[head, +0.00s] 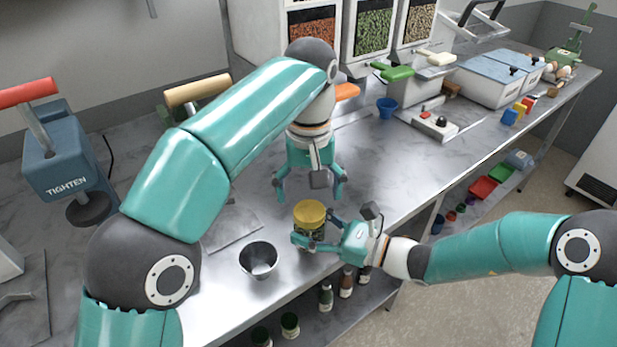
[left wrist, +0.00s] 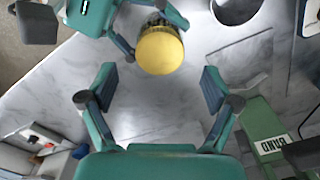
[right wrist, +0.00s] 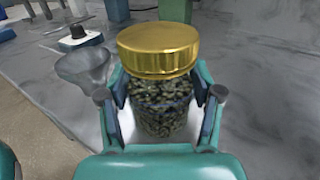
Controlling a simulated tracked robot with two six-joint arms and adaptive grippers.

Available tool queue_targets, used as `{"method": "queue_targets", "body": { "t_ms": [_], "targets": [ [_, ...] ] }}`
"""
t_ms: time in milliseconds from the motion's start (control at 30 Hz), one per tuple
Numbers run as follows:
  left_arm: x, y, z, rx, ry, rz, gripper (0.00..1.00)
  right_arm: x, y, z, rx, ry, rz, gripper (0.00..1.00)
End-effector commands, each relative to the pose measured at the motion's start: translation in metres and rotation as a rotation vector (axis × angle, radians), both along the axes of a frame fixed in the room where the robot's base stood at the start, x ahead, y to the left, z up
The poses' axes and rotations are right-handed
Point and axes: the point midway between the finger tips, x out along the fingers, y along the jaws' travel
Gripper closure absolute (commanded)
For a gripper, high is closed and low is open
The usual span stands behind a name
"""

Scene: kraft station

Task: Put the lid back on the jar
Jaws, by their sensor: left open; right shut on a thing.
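The jar (right wrist: 160,108) is clear glass filled with dark speckled contents and stands upright. The gold-yellow lid (head: 309,213) sits level on top of the jar; it also shows in the left wrist view (left wrist: 159,52) and the right wrist view (right wrist: 158,50). I cannot tell how tightly it is seated. My right gripper (right wrist: 160,98) is shut around the jar's body, below the lid, with a finger on each side. My left gripper (head: 309,190) is open and empty, pointing down behind the jar. In the left wrist view the lid lies just beyond its open fingers (left wrist: 158,85).
A metal bowl (head: 259,260) stands left of the jar near the counter's front edge. A blue press marked TIGHTEN (head: 62,165) is at the far left. Dispensers (head: 372,35) and a blue cup (head: 387,107) stand behind.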

Motion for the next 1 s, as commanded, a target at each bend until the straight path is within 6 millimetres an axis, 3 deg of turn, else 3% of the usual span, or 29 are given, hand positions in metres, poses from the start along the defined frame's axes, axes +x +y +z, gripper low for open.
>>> {"method": "queue_targets", "body": {
  "t_ms": [300,733,767,933,1000],
  "targets": [
    [0.0,0.0,0.029,0.0,0.0,0.0,0.11,0.0,0.0,0.0,0.0,0.0,0.0,1.0],
    [0.0,0.0,0.035,0.001,0.001,0.0,0.11,0.0,0.0,0.0,0.0,0.0,0.0,1.0],
    [0.0,0.0,0.035,0.001,0.001,0.0,0.11,0.0,0.0,0.0,0.001,0.0,0.0,0.33],
    [0.0,0.0,0.035,0.001,0.001,0.0,0.11,0.0,0.0,0.0,0.0,0.0,0.0,0.06],
    [0.0,0.0,0.035,0.0,0.001,0.0,0.11,0.0,0.0,0.0,0.0,0.0,0.0,0.06]
  ]
}}
